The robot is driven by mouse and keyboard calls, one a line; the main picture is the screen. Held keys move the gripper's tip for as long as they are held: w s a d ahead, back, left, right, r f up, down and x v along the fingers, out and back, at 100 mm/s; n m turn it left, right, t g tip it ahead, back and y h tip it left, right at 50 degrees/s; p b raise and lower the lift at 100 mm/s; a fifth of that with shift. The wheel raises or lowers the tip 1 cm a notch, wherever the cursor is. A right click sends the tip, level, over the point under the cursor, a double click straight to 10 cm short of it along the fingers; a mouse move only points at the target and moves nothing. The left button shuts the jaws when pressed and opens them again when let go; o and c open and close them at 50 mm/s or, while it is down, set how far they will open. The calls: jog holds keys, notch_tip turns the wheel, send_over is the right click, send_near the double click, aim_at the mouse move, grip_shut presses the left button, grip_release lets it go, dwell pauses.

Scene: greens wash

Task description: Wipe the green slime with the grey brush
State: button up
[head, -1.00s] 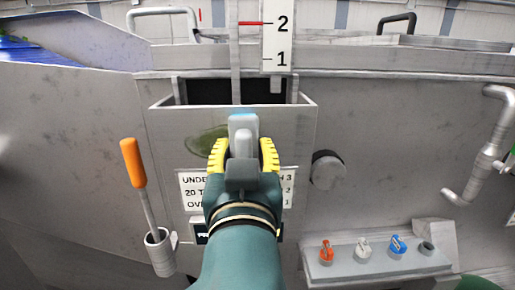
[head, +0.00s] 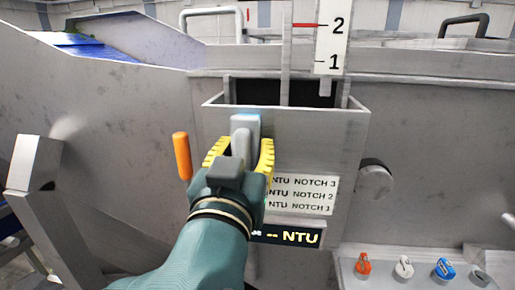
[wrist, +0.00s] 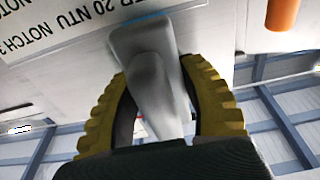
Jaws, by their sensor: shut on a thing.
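My gripper (head: 240,150) has yellow ribbed fingers shut on the grey brush (head: 245,130), which has a pale blue edge at its top. The brush also shows between the fingers in the wrist view (wrist: 150,48). It is held upright in front of the left part of the grey metal box front (head: 315,135). I cannot tell whether the brush touches the metal. The green slime is not visible now; the brush and fingers cover the part of the box front where it showed earlier.
A white label (head: 303,194) and a dark NTU display (head: 290,237) are right of my gripper. An orange handle (head: 182,156) stands close on the left.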

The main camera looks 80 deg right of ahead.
aim_at(271, 133)
jog(key=shift+d+r, duration=0.15)
jog(key=shift+r, duration=0.45)
jog(key=shift+s+r+b, duration=0.1)
jog(key=shift+s+b, duration=0.45)
jog(key=shift+s, duration=1.35)
jog(key=shift+s+d+b, duration=0.15)
jog(key=shift+s+b, duration=0.35)
jog(key=shift+s, duration=2)
jog(key=shift+s+d+b, duration=0.1)
jog(key=shift+s+b, duration=0.35)
jog(key=shift+s, duration=2)
jog(key=shift+c, duration=0.5)
jog(key=shift+w, duration=2)
jog(key=shift+w+a+p, duration=0.2)
jog(key=shift+w+p, duration=0.45)
jog(key=shift+w, duration=2.45)
jog(key=shift+w+d+p, duration=0.1)
jog(key=shift+w+p, duration=0.25)
jog(key=shift+w, duration=1.5)
jog(key=w, duration=0.3)
